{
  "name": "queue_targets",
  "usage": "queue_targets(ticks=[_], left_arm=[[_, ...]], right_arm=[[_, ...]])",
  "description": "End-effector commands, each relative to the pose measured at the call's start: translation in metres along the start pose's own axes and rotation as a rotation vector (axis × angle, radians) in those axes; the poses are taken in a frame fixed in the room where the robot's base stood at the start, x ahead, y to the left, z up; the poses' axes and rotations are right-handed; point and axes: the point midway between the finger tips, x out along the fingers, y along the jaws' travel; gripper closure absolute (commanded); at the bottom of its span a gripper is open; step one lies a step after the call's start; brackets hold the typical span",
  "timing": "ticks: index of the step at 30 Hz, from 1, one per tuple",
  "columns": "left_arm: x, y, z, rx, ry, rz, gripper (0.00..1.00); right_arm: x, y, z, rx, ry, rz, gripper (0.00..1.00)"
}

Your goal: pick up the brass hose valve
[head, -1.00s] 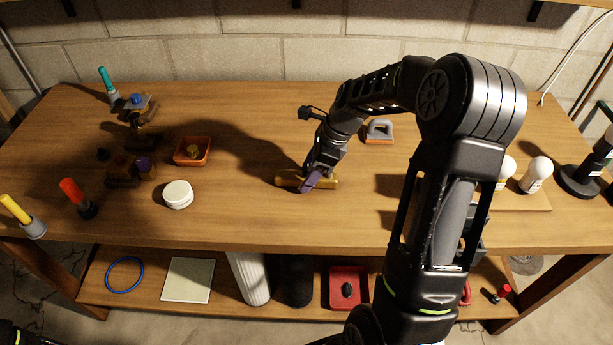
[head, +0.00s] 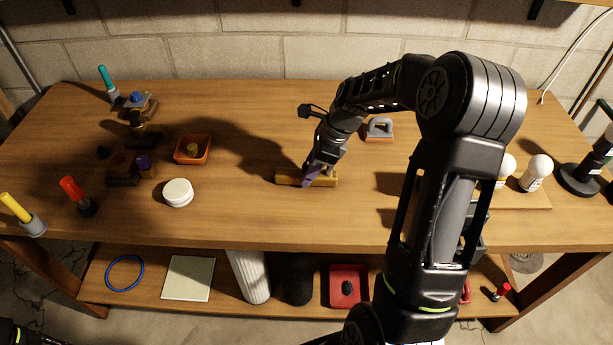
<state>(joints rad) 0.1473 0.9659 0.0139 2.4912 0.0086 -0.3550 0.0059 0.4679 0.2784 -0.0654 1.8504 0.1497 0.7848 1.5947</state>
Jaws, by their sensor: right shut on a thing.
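The brass hose valve (head: 325,181) shows as a long yellow-brass bar on the wooden table near its front middle. A purple part (head: 310,177) crosses its middle, at the fingertips of my right gripper (head: 311,173). My right gripper reaches down onto it from above and is shut on it. The fingers and the wrist hide part of the valve's middle. The bar seems to lie on the tabletop; I cannot tell a gap under it. My left gripper is not in view.
A white round tub (head: 178,193), an orange tray (head: 193,149) and dark-based items stand to the left. A grey-handled block (head: 379,130) lies behind my right arm. White bulb-shaped items (head: 537,172) stand on a board at right. The tabletop around the valve is clear.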

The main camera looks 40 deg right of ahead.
Motion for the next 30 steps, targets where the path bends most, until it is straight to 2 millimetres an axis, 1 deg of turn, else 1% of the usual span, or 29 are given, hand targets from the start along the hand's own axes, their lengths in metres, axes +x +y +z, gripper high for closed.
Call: queue_targets(ticks=[1,9,25,30], left_arm=[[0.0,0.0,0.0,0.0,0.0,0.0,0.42],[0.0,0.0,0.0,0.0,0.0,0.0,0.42],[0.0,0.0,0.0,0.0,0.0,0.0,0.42],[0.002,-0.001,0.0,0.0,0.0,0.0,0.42]], right_arm=[[0.0,0.0,0.0,0.0,0.0,0.0,0.79],[0.0,0.0,0.0,0.0,0.0,0.0,1.0],[-0.002,-0.001,0.001,-0.001,-0.001,-0.002,1.0],[-0.014,-0.001,0.006,-0.002,-0.002,-0.004,1.0]])
